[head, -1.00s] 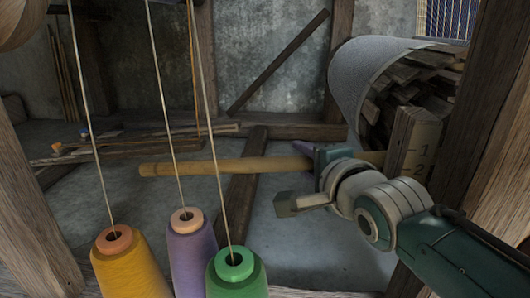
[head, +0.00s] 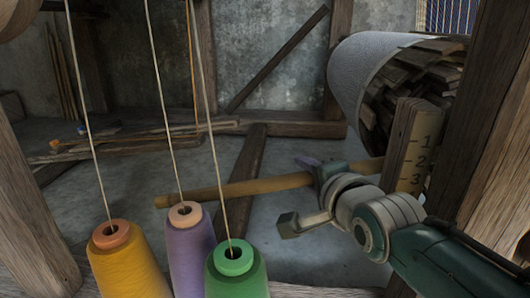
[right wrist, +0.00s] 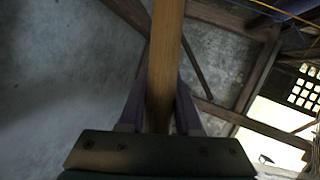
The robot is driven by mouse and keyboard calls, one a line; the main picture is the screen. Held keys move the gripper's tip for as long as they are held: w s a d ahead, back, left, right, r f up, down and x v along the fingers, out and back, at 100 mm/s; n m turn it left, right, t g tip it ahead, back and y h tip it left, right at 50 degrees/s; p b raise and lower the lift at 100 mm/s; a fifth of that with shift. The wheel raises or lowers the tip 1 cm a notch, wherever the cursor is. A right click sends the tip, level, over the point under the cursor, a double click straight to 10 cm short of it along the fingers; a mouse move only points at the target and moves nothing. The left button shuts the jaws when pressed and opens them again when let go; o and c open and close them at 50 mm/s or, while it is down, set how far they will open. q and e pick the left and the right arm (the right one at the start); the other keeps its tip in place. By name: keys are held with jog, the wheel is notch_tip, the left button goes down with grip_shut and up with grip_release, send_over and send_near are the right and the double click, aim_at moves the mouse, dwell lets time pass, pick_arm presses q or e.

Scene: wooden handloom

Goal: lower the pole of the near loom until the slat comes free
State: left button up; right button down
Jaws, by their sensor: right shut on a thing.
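The pole (head: 235,189) is a round yellow-brown wooden bar in the head view. It slopes down to the left, its free left end just behind the cones' threads. My right gripper (head: 314,171) is shut on the pole right of its middle; the wrist view shows the pole (right wrist: 165,50) running between the two purple fingers. The pole's right end passes behind an upright wooden board (head: 399,142) marked 1, 2 and 3. I cannot tell for certain which piece is the slat. My left gripper is not in view.
Orange, purple and green thread cones (head: 235,275) stand in front with taut threads. A grey roll (head: 358,75) full of wood pieces is at the back right. Thick posts (head: 500,140) frame both sides.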

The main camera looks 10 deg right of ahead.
jog(key=shift+d+f, duration=0.1)
jog(key=shift+f, duration=0.2)
jog(key=c, duration=0.6)
grip_release()
